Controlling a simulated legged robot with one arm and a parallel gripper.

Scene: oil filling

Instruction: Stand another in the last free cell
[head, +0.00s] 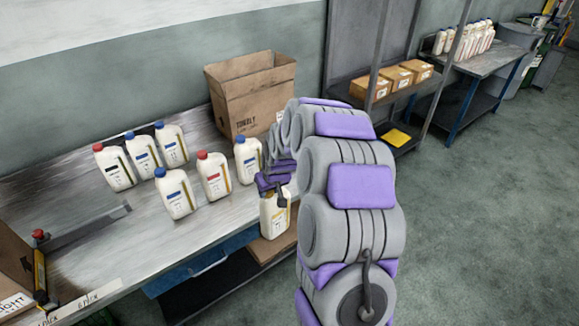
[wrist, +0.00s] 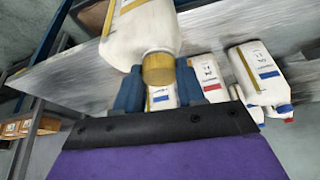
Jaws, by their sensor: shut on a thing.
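My gripper (head: 273,183) is shut on a white oil bottle (head: 274,218) with a yellow label, held upright at the bench's front edge. In the wrist view its yellow cap (wrist: 158,70) sits between my blue fingers. Several other white bottles stand on the bench: a red-capped one (head: 115,168) at the left, blue-capped ones (head: 143,155) (head: 172,147) beside it, and a blue-capped one (head: 177,196), a red-capped one (head: 214,178) and a blue-capped one (head: 247,160) nearer me. An open cardboard box (head: 243,118) stands behind; its inside is hidden. I cannot make out a celled container.
The metal bench (head: 100,215) has a low metal rail (head: 88,229) at the left. Another carton (head: 14,272) is cut off at the left edge. Shelving with small boxes (head: 396,78) stands to the right. The floor (head: 480,220) at the right is clear.

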